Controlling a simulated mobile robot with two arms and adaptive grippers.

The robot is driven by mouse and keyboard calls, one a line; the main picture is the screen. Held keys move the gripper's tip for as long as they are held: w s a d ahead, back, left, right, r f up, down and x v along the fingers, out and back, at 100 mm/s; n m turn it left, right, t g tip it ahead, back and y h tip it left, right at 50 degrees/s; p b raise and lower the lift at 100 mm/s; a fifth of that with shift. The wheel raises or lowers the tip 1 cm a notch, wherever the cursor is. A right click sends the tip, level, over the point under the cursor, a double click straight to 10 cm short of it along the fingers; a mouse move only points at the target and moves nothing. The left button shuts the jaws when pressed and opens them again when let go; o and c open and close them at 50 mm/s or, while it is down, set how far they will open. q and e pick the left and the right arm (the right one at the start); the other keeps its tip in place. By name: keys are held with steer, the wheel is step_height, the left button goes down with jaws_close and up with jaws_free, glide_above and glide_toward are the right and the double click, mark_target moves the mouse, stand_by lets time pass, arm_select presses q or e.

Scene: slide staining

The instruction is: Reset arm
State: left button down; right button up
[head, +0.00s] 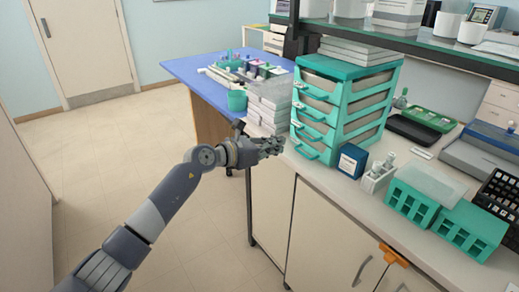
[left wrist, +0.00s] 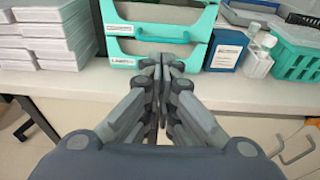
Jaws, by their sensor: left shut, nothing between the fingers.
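My left arm reaches in from the lower left of the head view. Its gripper (head: 272,147) is in front of the bench edge, close to the teal drawer unit (head: 335,112). In the left wrist view the left gripper (left wrist: 164,68) has its fingers together and empty, pointing at the teal drawers (left wrist: 150,52). I cannot tell whether the fingertips touch the drawers. My right gripper is not in either view.
A stack of white boxes (head: 268,105) stands left of the drawers. A dark blue box (head: 352,160), white bottles (head: 378,176) and teal racks (head: 411,203) line the bench to the right. A blue-topped table (head: 190,68) is behind. The floor (head: 120,170) at left is clear.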

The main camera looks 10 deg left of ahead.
arm_select(q)
steer(key=v, duration=0.5)
steer(key=s+a+f+n+t+y, duration=0.1)
steer(key=s+a+f+n+y, duration=0.2)
steer(key=f+n, duration=0.7)
steer(key=s+a+f+n+t+y+p, duration=0.1)
steer(key=s+a+f+n, duration=0.35)
steer(key=f, duration=0.95)
steer(key=s+a+f+n+y, duration=0.2)
steer(key=a+f+n, duration=0.2)
steer(key=f+n, duration=0.75)
steer(key=s+a+f+n+g+y, duration=0.4)
steer(key=s+f+n, duration=0.4)
steer(key=s+f, duration=1)
steer(key=s+f+n+g, duration=0.2)
steer(key=s+f+n, duration=0.1)
steer(key=s, duration=0.9)
steer(key=s+a+f+n+g+y+p, duration=0.1)
steer(key=s+f+n+g, duration=0.2)
steer(key=s, duration=0.8)
steer(key=s+a+f+n+g, duration=0.1)
steer(key=s+f+n+g, duration=0.1)
steer(key=s+f, duration=0.5)
steer(key=s+n, duration=0.1)
steer(key=s, duration=0.4)
steer(key=shift+s, duration=0.3)
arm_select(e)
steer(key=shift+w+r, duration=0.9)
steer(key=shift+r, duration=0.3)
